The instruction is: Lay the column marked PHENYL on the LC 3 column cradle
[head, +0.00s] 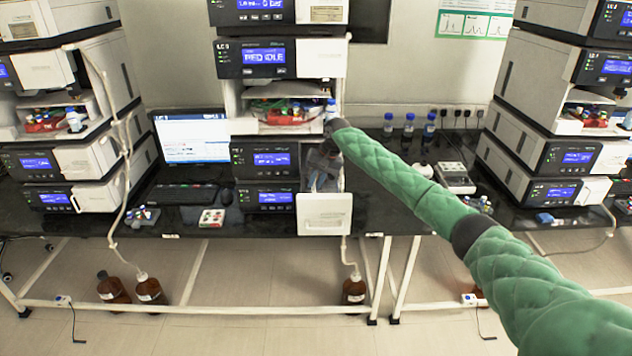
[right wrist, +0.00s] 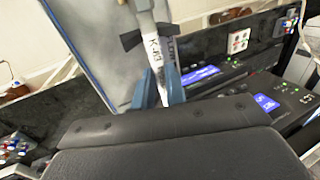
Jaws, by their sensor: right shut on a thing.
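My right gripper (head: 325,160) is at the opened compartment of the middle stack, whose upper module is marked LC 3 (head: 240,58). In the right wrist view, its blue fingers (right wrist: 158,90) are shut on a slim column with a white label (right wrist: 151,45). The label's dark lettering is too blurred to read for sure. A dark clip-like piece (right wrist: 131,39) lies against the column; I cannot tell whether the column rests in the cradle. In the head view the gripper hides most of the compartment inside. My left gripper is not in view.
The compartment's white door (head: 323,222) hangs open below my gripper. A monitor (head: 192,137) and keyboard (head: 184,194) stand to the left. Blue-capped bottles (head: 408,128) stand behind my arm.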

